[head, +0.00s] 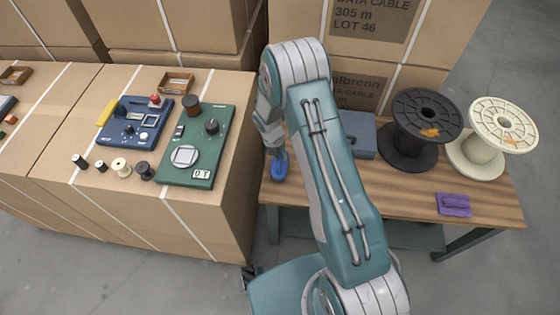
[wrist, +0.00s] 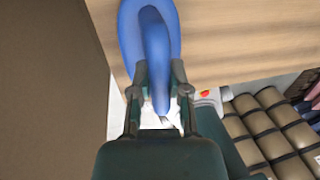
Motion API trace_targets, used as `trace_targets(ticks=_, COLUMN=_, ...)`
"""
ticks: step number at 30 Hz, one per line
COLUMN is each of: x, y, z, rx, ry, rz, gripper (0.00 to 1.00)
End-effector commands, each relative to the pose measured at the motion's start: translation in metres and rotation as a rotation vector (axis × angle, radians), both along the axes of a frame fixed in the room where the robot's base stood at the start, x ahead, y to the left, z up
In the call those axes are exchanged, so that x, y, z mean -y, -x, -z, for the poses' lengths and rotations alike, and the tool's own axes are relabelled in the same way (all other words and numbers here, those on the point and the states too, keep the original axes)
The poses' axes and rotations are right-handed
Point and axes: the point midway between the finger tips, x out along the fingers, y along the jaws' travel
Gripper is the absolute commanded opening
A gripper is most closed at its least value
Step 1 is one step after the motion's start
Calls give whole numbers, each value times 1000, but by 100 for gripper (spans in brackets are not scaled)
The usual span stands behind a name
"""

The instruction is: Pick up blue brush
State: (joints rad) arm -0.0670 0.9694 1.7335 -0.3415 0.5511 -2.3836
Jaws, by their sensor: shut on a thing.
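The blue brush (head: 279,165) shows at the left end of the wooden table in the head view. In the wrist view the blue brush (wrist: 143,38) fills the top middle, and its narrow part runs down between the fingers. My gripper (wrist: 159,76) is shut on it. In the head view my gripper (head: 272,147) is just above the brush, partly hidden by my arm. I cannot tell whether the brush touches the table or hangs just above it.
The wooden table (head: 410,195) bears a black spool (head: 408,150), a cream spool (head: 475,158), a purple block (head: 454,204) and a grey-blue box (head: 360,128). Cardboard boxes (head: 235,215) on the left carry a green panel (head: 212,120) and a blue device (head: 122,135). The table's front middle is clear.

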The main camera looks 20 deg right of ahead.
Motion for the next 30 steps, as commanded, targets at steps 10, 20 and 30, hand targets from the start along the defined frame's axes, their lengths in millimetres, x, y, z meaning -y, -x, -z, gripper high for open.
trace_targets(ticks=10, x=0, y=0, z=-30, rx=4, ry=-1, rz=0, gripper=0)
trace_targets(ticks=20, x=-37, y=28, z=-85, rx=2, ry=0, rz=-5, gripper=0)
trace_targets(ticks=30, x=-88, y=67, z=-117, rx=0, ry=-1, rz=-5, gripper=0)
